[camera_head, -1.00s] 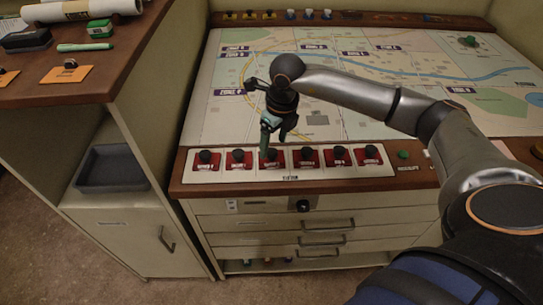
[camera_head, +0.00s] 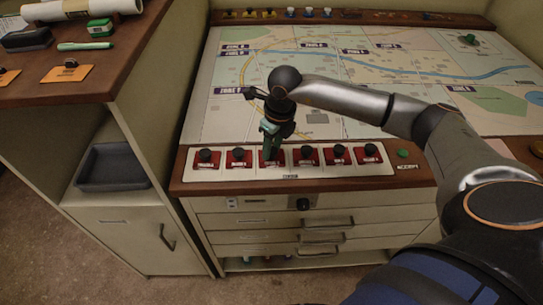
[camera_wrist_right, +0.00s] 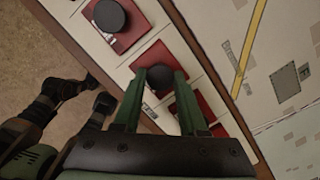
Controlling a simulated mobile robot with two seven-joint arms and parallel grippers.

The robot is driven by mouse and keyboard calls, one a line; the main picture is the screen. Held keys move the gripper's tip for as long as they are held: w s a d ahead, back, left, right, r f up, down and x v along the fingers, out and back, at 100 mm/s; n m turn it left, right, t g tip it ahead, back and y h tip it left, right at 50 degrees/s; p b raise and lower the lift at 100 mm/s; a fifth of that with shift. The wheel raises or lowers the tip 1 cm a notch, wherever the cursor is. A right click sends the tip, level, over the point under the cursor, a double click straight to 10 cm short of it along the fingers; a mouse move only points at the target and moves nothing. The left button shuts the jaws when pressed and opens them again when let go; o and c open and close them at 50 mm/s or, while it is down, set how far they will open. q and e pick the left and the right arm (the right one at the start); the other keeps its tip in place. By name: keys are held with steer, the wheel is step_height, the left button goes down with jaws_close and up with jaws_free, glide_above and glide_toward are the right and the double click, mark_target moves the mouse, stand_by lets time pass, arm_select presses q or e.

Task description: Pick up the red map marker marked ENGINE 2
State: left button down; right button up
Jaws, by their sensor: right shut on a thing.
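A row of red map markers with black round knobs sits on a white strip along the front edge of the map console. My right gripper (camera_head: 270,143) points down over the third marker from the left (camera_head: 271,157) and is shut on its black knob. In the right wrist view, the green fingers (camera_wrist_right: 163,88) hold the knob (camera_wrist_right: 160,76) between their tips, with the red plate beneath it. I cannot tell whether the plate is off the strip. The markers' lettering is too small to read. My left gripper is not in view.
Neighbouring markers stand close on both sides, at the left (camera_head: 238,158) and right (camera_head: 305,157). A green button (camera_head: 403,153) is right of the row. The map (camera_head: 365,70) lies behind, largely flat and clear. A side counter (camera_head: 95,85) rises at the left.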

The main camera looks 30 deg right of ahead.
jaws_close()
steer(key=shift+r, duration=0.1)
